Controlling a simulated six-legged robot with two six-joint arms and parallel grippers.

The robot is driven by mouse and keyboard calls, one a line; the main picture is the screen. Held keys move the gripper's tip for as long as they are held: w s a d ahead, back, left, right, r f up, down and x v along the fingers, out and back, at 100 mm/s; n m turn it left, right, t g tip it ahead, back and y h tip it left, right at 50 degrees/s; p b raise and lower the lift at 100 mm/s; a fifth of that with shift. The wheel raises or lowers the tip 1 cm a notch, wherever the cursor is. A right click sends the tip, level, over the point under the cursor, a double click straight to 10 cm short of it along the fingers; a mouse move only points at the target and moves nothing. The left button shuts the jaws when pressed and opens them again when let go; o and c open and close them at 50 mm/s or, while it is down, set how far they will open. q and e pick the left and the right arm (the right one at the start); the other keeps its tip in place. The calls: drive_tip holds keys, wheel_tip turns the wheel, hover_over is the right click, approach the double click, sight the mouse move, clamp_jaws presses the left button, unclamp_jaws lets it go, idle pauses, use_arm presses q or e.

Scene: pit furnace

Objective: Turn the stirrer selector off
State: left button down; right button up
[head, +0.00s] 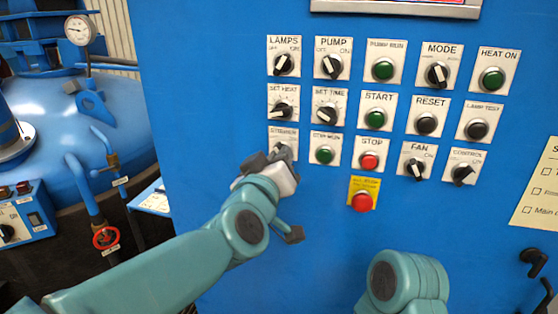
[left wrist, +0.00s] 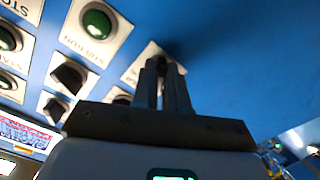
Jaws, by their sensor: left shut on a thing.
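The stirrer selector (head: 284,147) is at the left end of the third row on the blue panel. Its white label plate (head: 283,132) shows above my gripper; the knob is mostly hidden, so I cannot tell which way it points. My left gripper (head: 279,156) reaches the panel there and is shut on the selector. In the left wrist view, the two fingers (left wrist: 164,82) come close together at the dark selector knob, in front of its white plate (left wrist: 147,62). A link of my right arm shows at the bottom, with its gripper out of view.
A green stir run button (head: 324,155) sits just right of the selector, with the red stop button (head: 369,161) beyond it. A set heat knob (head: 283,110) is directly above. A red emergency button (head: 362,201) is lower right. Bare blue panel lies to the left.

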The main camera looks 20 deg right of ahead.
use_arm(q)
drive_tip(key=shift+r, duration=0.2)
drive_tip(key=c, duration=1.2)
unclamp_jaws()
drive_tip(key=shift+f, duration=0.1)
drive_tip(key=shift+o, duration=0.2)
drive_tip(key=b+v, duration=0.2)
drive_tip(key=v, duration=1.4)
drive_tip(key=shift+a, duration=0.15)
